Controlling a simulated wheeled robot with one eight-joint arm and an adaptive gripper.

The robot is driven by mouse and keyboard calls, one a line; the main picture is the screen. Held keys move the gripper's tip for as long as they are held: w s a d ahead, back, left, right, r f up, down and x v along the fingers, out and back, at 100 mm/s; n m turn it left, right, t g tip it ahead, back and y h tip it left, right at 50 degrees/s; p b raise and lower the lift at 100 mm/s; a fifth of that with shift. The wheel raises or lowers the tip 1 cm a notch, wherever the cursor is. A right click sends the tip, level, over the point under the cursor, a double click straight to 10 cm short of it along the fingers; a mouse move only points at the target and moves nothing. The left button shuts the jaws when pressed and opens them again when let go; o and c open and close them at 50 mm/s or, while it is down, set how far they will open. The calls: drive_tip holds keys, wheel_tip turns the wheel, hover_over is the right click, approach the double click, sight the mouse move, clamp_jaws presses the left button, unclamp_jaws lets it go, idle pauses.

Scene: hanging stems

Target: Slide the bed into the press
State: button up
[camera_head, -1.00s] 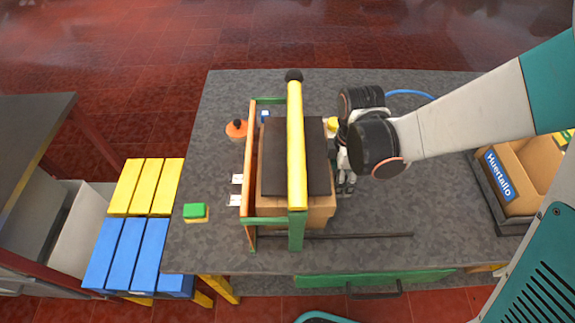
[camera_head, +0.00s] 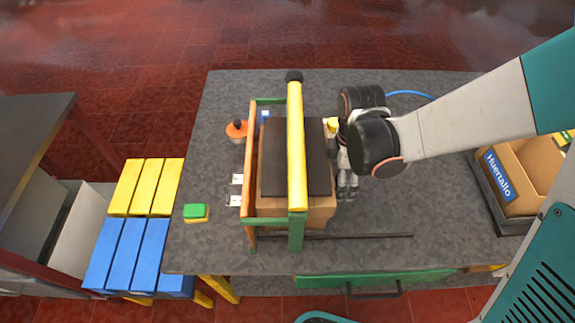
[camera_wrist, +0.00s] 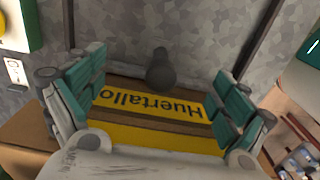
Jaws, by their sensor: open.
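The bed (camera_head: 318,212) is a tan box with a dark top (camera_head: 318,160), lying inside the press frame beneath its yellow bar (camera_head: 296,150). The press has green posts (camera_head: 296,235) and an orange-brown left board (camera_head: 249,165). My gripper (camera_head: 346,185) is at the bed's right side, pointing down, partly hidden by my wrist. In the wrist view my open gripper (camera_wrist: 158,105) has its fingers apart, with a yellow "Huertallo" panel (camera_wrist: 160,138) and a grey knob (camera_wrist: 159,70) showing between them. I cannot tell whether the fingers touch anything.
A dark rod (camera_head: 350,236) lies along the table front. An orange-capped bottle (camera_head: 237,129) and a green-yellow block (camera_head: 196,212) stand left of the press. A "Huertallo" cardboard box (camera_head: 515,180) stands at the right. The table (camera_head: 440,200) between is mostly clear.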

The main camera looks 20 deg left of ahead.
drive_tip(key=shift+s+a+r+p, duration=0.15)
drive_tip(key=shift+r+p, duration=1.15)
drive_tip(key=shift+r, duration=0.7)
drive_tip(key=shift+s+r+p, duration=0.1)
drive_tip(key=shift+r+p, duration=1.2)
drive_tip(key=shift+r, duration=0.7)
drive_tip(key=shift+w+f, duration=0.1)
drive_tip(key=shift+w, duration=0.15)
